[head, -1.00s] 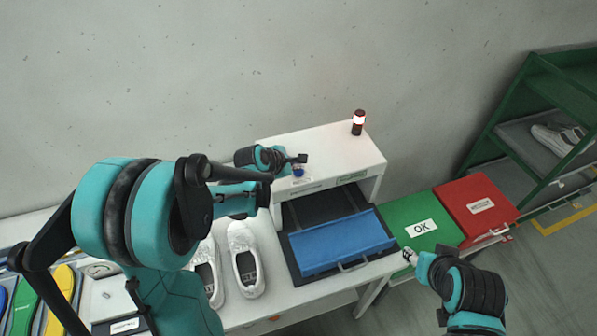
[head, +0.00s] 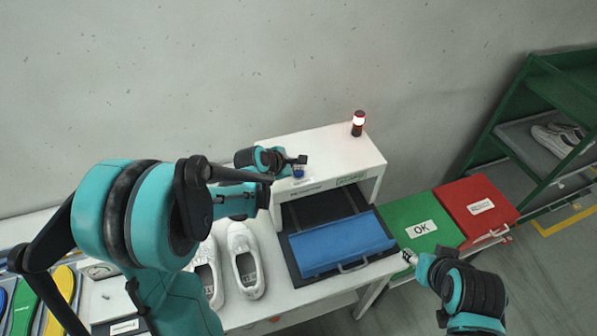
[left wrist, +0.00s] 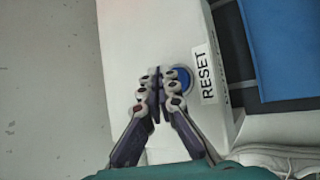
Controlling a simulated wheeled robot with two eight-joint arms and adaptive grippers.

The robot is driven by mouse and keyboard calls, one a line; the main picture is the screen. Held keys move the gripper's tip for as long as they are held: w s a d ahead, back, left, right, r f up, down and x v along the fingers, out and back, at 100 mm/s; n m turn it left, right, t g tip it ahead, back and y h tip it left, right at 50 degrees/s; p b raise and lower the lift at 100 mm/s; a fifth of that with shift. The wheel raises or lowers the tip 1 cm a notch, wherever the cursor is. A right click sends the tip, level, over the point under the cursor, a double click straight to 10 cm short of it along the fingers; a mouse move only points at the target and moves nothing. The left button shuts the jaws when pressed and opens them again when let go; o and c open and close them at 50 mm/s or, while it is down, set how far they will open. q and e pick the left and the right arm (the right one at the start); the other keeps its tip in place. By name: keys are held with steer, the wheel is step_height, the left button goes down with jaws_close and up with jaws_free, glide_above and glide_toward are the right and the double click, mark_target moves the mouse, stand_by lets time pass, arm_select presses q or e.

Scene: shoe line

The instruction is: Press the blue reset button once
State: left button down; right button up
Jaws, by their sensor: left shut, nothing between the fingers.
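The blue reset button (head: 299,173) is on the top of the white machine housing (head: 335,150), near its left end. In the left wrist view the round blue button (left wrist: 183,78) lies between the fingertips and a RESET label (left wrist: 207,73), partly hidden by the fingers. My left gripper (head: 299,160) is shut and empty, just beside and over the button. Its fingertips (left wrist: 156,76) show together at the button's left edge; whether they touch it I cannot tell. My right gripper (head: 409,258) is low at the right, near the green OK box, its finger state unclear.
A signal light (head: 358,123) stands at the housing's back right. A blue tray (head: 340,244) lies under the opening. White shoes (head: 244,258) stand left of it. The green OK box (head: 418,211) and a red box (head: 477,204) are at the right.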

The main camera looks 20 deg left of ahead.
mark_target(297, 174)
arm_select(q)
steer(key=shift+f+b, duration=0.45)
steer(key=shift+b, duration=0.05)
steer(key=shift+f+b, duration=0.5)
stand_by(0.7)
steer(key=shift+r, duration=0.15)
steer(key=shift+r+p, duration=0.65)
steer(key=shift+r, duration=0.15)
steer(key=shift+r+p, duration=1.85)
steer(key=shift+r, duration=0.75)
steer(key=shift+f, duration=0.1)
